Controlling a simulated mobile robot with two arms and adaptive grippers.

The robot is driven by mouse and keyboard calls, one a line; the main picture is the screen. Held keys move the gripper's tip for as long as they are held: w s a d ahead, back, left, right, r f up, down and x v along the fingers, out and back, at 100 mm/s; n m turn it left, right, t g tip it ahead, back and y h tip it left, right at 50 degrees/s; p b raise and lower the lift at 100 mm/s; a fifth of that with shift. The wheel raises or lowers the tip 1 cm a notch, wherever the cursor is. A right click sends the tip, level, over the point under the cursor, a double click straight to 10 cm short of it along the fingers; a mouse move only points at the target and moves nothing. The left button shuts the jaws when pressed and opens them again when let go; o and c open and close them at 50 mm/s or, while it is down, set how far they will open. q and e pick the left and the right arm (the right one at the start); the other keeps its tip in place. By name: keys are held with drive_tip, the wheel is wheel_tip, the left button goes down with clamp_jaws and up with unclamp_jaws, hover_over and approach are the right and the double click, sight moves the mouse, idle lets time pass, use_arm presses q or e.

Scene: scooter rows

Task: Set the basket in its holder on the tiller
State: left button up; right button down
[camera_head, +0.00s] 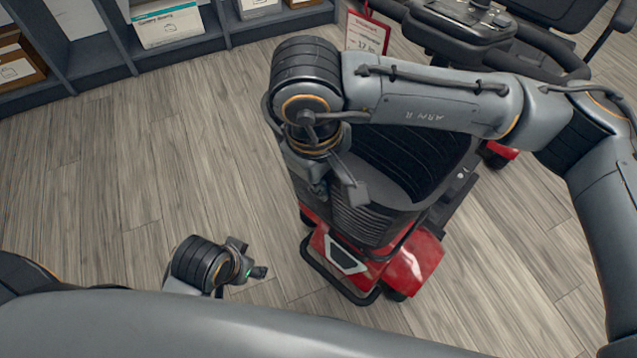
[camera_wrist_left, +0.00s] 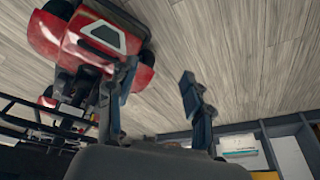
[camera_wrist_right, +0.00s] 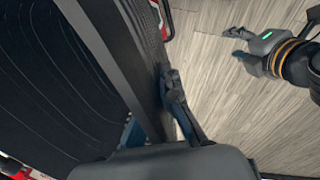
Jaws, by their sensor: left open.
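The dark ribbed basket (camera_head: 375,222) is upright at the front of the red scooter, below the tiller (camera_head: 465,20). It fills the left side of the right wrist view (camera_wrist_right: 60,85). My right gripper (camera_head: 337,190) is at its near-left rim, one finger inside and one outside, shut on the wall; the finger outside (camera_wrist_right: 178,105) lies against it. My right arm crosses above the basket, and the holder is hidden, so I cannot tell whether the basket sits in it. My left gripper (camera_head: 250,262) is open and empty, low and left of the scooter; its fingers are apart (camera_wrist_left: 160,100).
The scooter's red front body (camera_head: 415,262) and black bumper (camera_head: 340,283) are under the basket. A price tag (camera_head: 367,34) hangs near the tiller. Grey shelves (camera_head: 103,40) with boxes stand along the back left. The wooden floor at left is clear.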

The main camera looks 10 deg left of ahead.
use_arm(q)
drive_tip(key=w+d+r+t+b, duration=0.1)
drive_tip(key=w+r+t+b, duration=0.1)
drive_tip(key=w, duration=0.3)
drive_tip(key=w+d+r+t+h+b, duration=0.1)
drive_tip(key=w+d+r+t+b, duration=0.1)
drive_tip(key=w+r+t+b, duration=0.1)
drive_tip(key=shift+w+d+t+h, duration=0.3)
drive_tip(key=shift+w+t, duration=0.5)
drive_tip(key=shift+w, duration=0.4)
use_arm(e)
wheel_tip(320, 180, down, 6)
drive_tip(key=w+d, duration=0.2)
drive_tip(key=w, duration=0.1)
drive_tip(key=shift+r, duration=0.25)
idle(1.2)
